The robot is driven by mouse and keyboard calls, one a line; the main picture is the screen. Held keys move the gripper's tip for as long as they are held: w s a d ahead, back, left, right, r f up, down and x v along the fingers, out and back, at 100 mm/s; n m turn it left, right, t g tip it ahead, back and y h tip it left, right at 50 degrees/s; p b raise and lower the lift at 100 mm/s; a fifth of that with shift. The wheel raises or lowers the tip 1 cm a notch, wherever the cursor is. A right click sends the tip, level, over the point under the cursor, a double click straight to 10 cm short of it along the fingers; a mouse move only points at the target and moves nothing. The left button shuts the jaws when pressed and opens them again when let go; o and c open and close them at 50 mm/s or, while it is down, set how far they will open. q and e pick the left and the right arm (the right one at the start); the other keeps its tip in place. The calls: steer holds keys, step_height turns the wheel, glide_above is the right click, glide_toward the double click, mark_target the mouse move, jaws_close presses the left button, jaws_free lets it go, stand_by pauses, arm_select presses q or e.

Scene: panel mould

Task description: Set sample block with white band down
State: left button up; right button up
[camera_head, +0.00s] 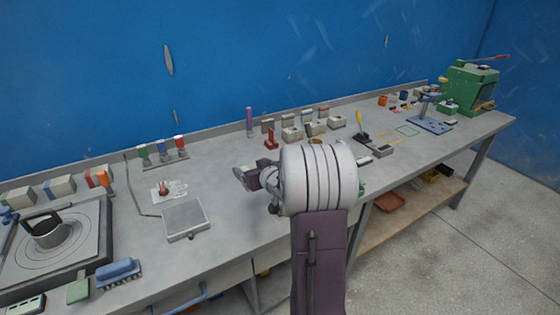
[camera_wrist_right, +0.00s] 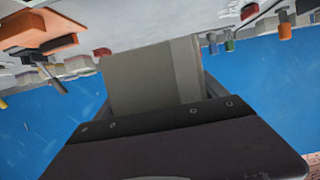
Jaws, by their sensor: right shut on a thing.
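My right gripper (camera_head: 256,178) is over the middle of the grey workbench (camera_head: 215,175), its arm reaching in from the front. It is shut on a grey sample block (camera_wrist_right: 140,82), which fills the middle of the right wrist view. A paler band (camera_wrist_right: 186,72) runs along one side of this block. In the head view only a small end of the held block (camera_head: 241,179) shows, and the arm hides the bench behind it. I cannot tell from these frames how far the block is above the bench. My left gripper is not in view.
A square grey plate (camera_head: 185,218) lies left of the gripper. Several small blocks stand along the back, including a pale one (camera_head: 291,133). A green press (camera_head: 470,88) is far right.

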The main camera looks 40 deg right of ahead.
steer(key=w+a+f, duration=0.1)
steer(key=w+f, duration=0.1)
steer(key=w, duration=0.1)
steer(key=w+a+f+b, duration=0.1)
steer(key=w+f, duration=0.1)
steer(key=w, duration=0.2)
steer(key=w+f+b, duration=0.1)
steer(key=w+f, duration=0.1)
steer(key=w, duration=0.1)
steer(key=shift+w+a+f, duration=0.2)
steer(key=shift+a+f, duration=0.15)
steer(key=shift+a, duration=0.05)
steer(key=shift+w+f, duration=0.2)
steer(key=shift+w, duration=0.2)
step_height(320, 180, down, 4)
steer(key=shift+b, duration=0.45)
steer(key=shift+s+f, duration=0.1)
steer(key=shift+f, duration=0.05)
steer(key=o, duration=1.7)
